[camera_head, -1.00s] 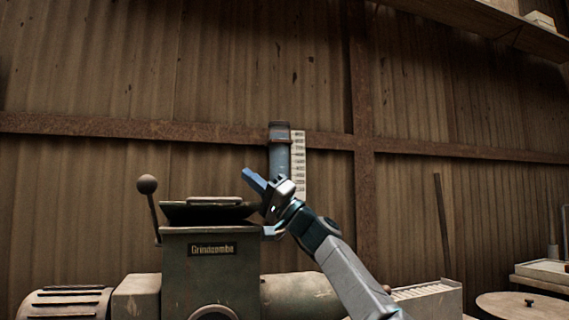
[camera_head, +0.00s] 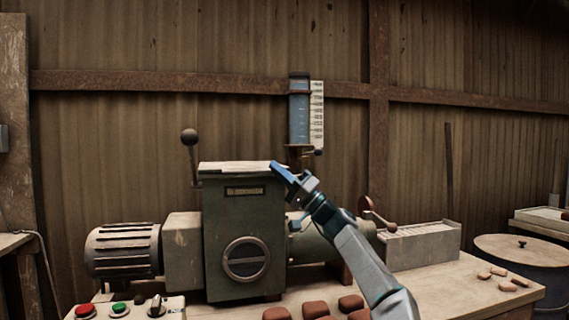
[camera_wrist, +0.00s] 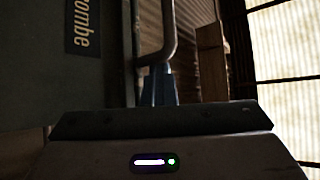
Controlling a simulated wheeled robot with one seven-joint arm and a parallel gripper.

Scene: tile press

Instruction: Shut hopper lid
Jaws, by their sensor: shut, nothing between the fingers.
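The hopper lid (camera_head: 236,168) is a pale flat plate on top of the dark green press housing (camera_head: 243,215). It looks about level in the head view; I cannot tell whether it is fully seated. My gripper (camera_head: 279,169) is at the right edge of the lid, its blue fingers shut and empty. I cannot tell whether they touch the lid. In the wrist view the blue fingers (camera_wrist: 158,87) are together beside a curved metal bar (camera_wrist: 165,40). The side of the housing (camera_wrist: 50,75) with part of its nameplate is at the left there.
A lever with a ball knob (camera_head: 190,137) stands left of the hopper. A gauge cylinder (camera_head: 299,112) is on the wall behind. The motor (camera_head: 123,250) is at left. Reddish clay pieces (camera_head: 315,309) and a button box (camera_head: 120,309) are at the front.

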